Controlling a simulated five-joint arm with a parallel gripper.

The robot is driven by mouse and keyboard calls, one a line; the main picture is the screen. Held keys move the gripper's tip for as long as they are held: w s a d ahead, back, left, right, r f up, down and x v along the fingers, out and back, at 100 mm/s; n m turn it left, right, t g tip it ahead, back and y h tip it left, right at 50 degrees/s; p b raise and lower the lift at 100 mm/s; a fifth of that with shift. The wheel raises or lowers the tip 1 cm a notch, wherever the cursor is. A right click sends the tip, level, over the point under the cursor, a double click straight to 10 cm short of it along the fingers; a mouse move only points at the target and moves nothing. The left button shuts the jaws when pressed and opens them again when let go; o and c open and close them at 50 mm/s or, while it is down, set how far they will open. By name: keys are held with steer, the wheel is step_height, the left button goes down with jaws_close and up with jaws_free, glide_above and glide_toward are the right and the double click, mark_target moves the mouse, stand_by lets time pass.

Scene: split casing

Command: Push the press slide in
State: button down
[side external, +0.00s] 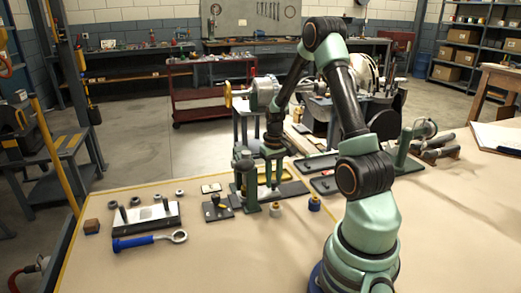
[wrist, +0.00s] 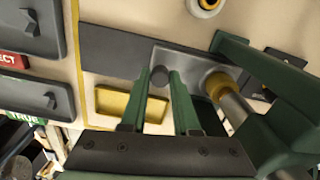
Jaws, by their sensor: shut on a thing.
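The press slide (wrist: 186,62) shows in the wrist view as a grey metal plate on a dark base. A dark round knob (wrist: 160,76) stands on it. My gripper (wrist: 160,77) has its two green fingers on either side of this knob and is shut on it. The press (wrist: 257,118), with a green frame, a steel rod and a brass collar, is at the right of the wrist view. In the side view the green press (side external: 245,172) stands mid-table, and my gripper (side external: 269,186) reaches down beside it. The slide is largely hidden there.
The front of the table is clear.

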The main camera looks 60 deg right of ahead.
steer(key=c, duration=0.6)
jaws_free()
steer(key=shift+w+a, duration=0.15)
steer(key=shift+c, duration=0.2)
steer(key=shift+r, duration=0.1)
step_height(320, 180, up, 12)
